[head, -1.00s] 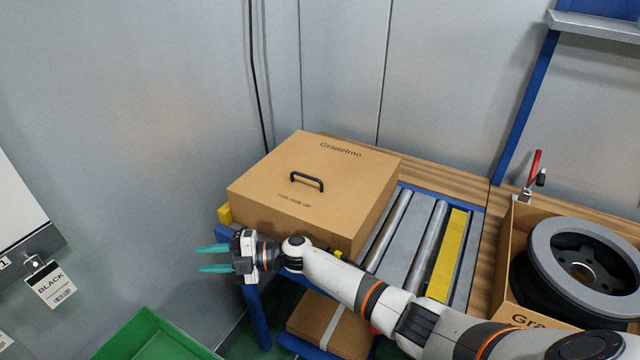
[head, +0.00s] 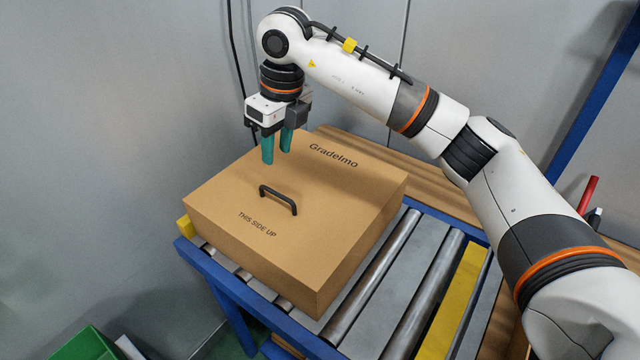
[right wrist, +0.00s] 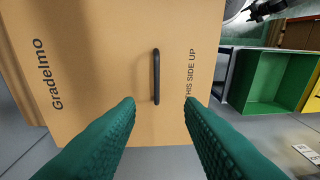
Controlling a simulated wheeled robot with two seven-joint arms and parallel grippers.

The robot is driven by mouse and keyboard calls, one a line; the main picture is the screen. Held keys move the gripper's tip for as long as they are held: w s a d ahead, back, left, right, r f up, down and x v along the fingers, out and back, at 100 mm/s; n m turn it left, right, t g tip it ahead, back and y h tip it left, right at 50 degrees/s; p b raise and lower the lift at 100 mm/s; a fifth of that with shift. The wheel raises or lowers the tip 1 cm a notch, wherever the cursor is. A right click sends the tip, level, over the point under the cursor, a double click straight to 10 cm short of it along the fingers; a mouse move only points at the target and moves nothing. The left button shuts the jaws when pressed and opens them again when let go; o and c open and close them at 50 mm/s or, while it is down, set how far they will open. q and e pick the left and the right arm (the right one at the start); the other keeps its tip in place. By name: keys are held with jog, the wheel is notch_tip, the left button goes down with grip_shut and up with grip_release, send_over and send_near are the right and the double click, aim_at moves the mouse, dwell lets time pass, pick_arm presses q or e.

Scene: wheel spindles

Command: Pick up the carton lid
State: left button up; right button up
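The carton lid (head: 330,190) is brown cardboard, printed "Gradelmo" and "THIS SIDE UP", and sits on the carton on the roller conveyor. A black handle (head: 279,198) stands up from the middle of its top. My right gripper (head: 277,158) points down above the lid, slightly behind the handle in the head view. Its green fingers are apart with nothing between them. In the right wrist view the handle (right wrist: 156,76) lies ahead, lined up between the fingertips (right wrist: 158,100) and not touched. My left gripper is not in view.
The roller conveyor (head: 372,283) has a blue frame and a yellow strip (head: 453,300) right of the carton. A wooden bench (head: 440,195) lies behind. A green bin (head: 85,345) is at the lower left. A grey wall (head: 110,130) stands behind and left.

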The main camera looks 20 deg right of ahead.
jog(key=p, duration=0.2)
send_over(277, 193)
jog(key=shift+h, duration=0.3)
jog(key=f, duration=0.5)
jog(key=shift+s+d+f, duration=0.1)
jog(key=shift+s+f, duration=0.05)
jog(key=shift+s, duration=0.15)
jog(key=f, duration=0.2)
jog(key=f+p, duration=0.1)
jog(key=f, duration=0.1)
jog(key=shift+w+f+p, duration=0.2)
jog(key=shift+f+p, duration=0.1)
jog(key=shift+w+f, duration=0.1)
jog(key=shift+f, duration=0.35)
grip_shut()
jog(key=shift+r, duration=0.1)
